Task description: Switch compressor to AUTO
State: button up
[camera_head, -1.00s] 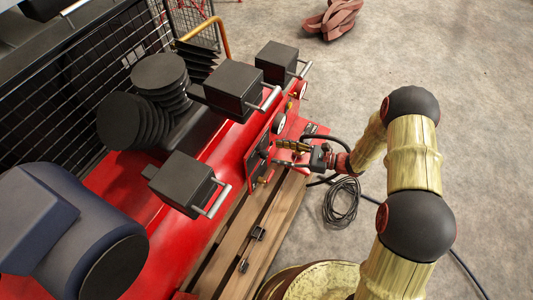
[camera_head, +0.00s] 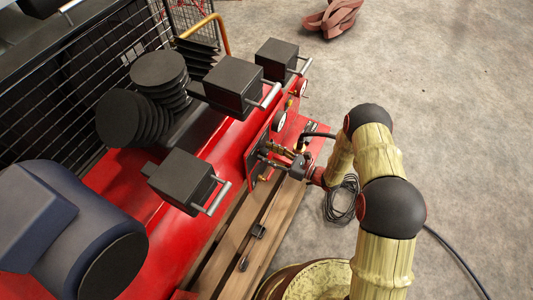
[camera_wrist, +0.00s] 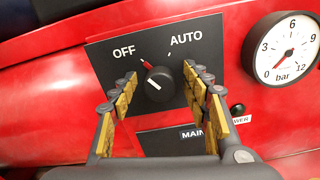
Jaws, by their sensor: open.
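The black selector knob (camera_wrist: 158,85) sits on a dark plate (camera_wrist: 205,50) lettered OFF at left and AUTO at right. Its red pointer tip (camera_wrist: 145,65) points up and left, toward the OFF side. In the wrist view my gripper (camera_wrist: 161,75) is open, with one finger on each side of the knob and gaps showing on both sides. I cannot tell exactly how far the fingertips are from the plate. In the head view my gripper (camera_head: 283,160) is at the front panel of the red compressor (camera_head: 115,198) and hides the knob.
A pressure gauge (camera_wrist: 285,48) is right of the plate. A small black button (camera_wrist: 238,109) and a MAIN label (camera_wrist: 194,134) are below. Handled black blocks (camera_head: 185,182) overhang the compressor. A coiled cable (camera_head: 342,203) lies on the floor. The floor at right is mostly clear.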

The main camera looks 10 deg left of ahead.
jog(key=shift+w+a, duration=0.15)
jog(key=shift+a, duration=0.2)
jog(key=shift+c, duration=0.3)
jog(key=c, duration=1.1)
